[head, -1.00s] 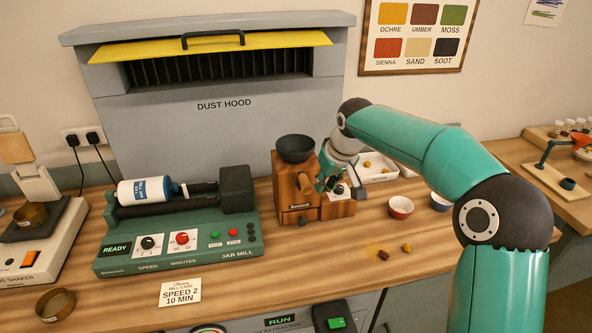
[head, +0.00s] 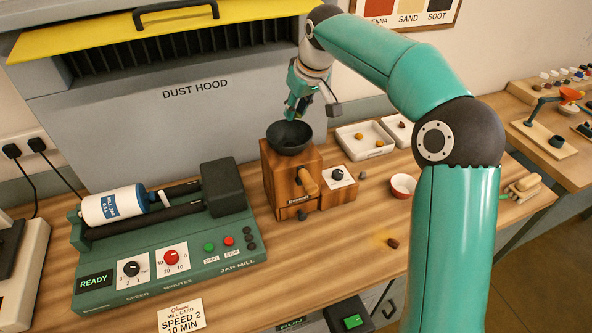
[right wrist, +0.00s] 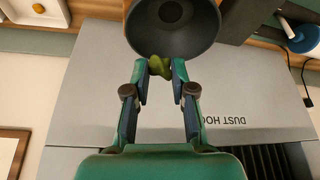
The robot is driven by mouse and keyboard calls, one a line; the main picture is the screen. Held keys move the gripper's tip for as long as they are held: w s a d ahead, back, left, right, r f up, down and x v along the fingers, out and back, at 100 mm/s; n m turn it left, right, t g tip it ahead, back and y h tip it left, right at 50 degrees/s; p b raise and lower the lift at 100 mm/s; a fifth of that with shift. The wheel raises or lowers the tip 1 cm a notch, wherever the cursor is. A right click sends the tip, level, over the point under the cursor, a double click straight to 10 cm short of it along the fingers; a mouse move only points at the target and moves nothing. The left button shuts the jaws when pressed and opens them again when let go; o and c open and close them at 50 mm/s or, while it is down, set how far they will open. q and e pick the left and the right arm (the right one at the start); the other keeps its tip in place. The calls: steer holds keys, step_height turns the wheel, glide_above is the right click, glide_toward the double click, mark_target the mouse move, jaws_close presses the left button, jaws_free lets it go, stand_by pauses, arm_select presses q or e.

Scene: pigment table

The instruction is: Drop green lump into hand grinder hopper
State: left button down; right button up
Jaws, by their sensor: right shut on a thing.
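My right gripper (head: 293,112) is at the hand grinder's dark hopper (head: 290,137), just above its back rim in the head view. In the right wrist view the right gripper (right wrist: 159,72) is shut on a yellow-green lump (right wrist: 159,66), held between the fingertips. The round hopper (right wrist: 172,22) opens just beyond the lump there, with a dark hole in its middle. Whether the lump is over the opening or the rim is hard to tell. The wooden hand grinder (head: 289,181) stands upright on the bench. My left gripper is in neither current view.
The jar mill (head: 170,240) stands left of the grinder, with the dust hood (head: 190,110) behind. White trays (head: 347,146) with lumps sit at the right. A red-and-white bowl (head: 402,186) and a brown lump (head: 392,243) are on the bench beside my right arm.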

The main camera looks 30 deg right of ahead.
mark_target(297, 145)
step_height(297, 145, down, 3)
steer(key=shift+f+b, duration=0.2)
steer(key=shift+b, duration=0.6)
steer(key=shift+f+b, duration=0.3)
steer(key=shift+b, duration=0.05)
steer(key=o, duration=1)
steer(key=shift+r, duration=0.15)
steer(key=v, duration=1.1)
steer(key=shift+s+r, duration=0.25)
steer(key=shift+r, duration=0.05)
